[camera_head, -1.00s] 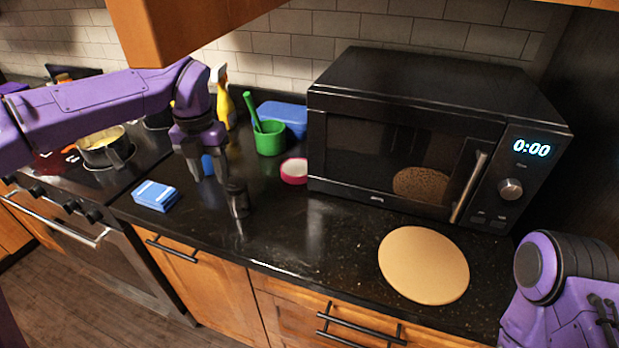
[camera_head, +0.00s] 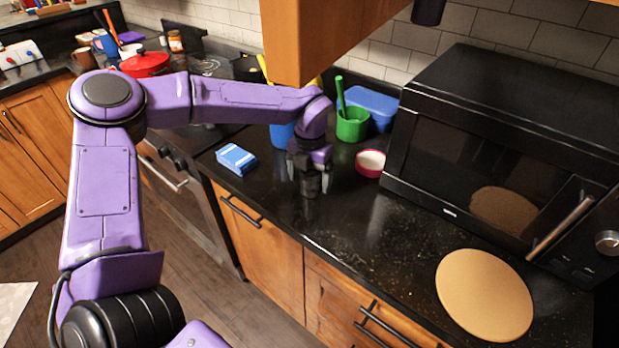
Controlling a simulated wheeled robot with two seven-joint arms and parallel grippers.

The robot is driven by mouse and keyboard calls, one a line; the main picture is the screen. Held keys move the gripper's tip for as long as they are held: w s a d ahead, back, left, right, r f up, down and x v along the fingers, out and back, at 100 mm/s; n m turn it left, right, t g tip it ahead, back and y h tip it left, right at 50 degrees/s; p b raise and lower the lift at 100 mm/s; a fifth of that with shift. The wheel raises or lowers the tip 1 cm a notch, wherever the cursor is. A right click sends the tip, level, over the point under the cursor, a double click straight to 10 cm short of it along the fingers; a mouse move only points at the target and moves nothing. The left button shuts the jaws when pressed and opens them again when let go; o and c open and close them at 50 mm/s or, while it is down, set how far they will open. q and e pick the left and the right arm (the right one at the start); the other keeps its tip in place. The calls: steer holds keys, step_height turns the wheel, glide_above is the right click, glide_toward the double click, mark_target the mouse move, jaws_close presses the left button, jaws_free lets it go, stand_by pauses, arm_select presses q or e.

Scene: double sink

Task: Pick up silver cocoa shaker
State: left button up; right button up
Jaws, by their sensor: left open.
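The silver cocoa shaker (camera_head: 311,186) is a small, dark, shiny cylinder standing upright on the black counter, near its front edge. My left gripper (camera_head: 309,171) points down over it, with a finger to each side of its upper part. The jaws are open, and I cannot tell whether a finger touches it. The gripper hides the shaker's top. My right gripper is out of view.
A blue and white box (camera_head: 236,159) lies to the left. A blue cup (camera_head: 281,136), a green cup (camera_head: 352,124) and a pink-rimmed bowl (camera_head: 370,163) stand behind. The microwave (camera_head: 510,140) and a round board (camera_head: 484,294) are right. A wooden cabinet (camera_head: 325,35) hangs above.

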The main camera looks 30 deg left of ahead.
arm_select(q)
steer(key=c, duration=1.2)
steer(key=shift+o, duration=0.2)
steer(key=shift+r, duration=0.1)
steer(key=shift+w+r, duration=0.1)
steer(key=shift+r, duration=0.15)
step_height(320, 180, up, 3)
steer(key=shift+d+f+b, duration=0.1)
steer(key=shift+f+b, duration=0.05)
steer(key=shift+b, duration=0.2)
steer(key=s+d+r+b, duration=0.4)
steer(key=s+d+r, duration=0.4)
steer(key=s, duration=0.3)
steer(key=shift+s+r, duration=0.3)
steer(key=shift+r, duration=0.55)
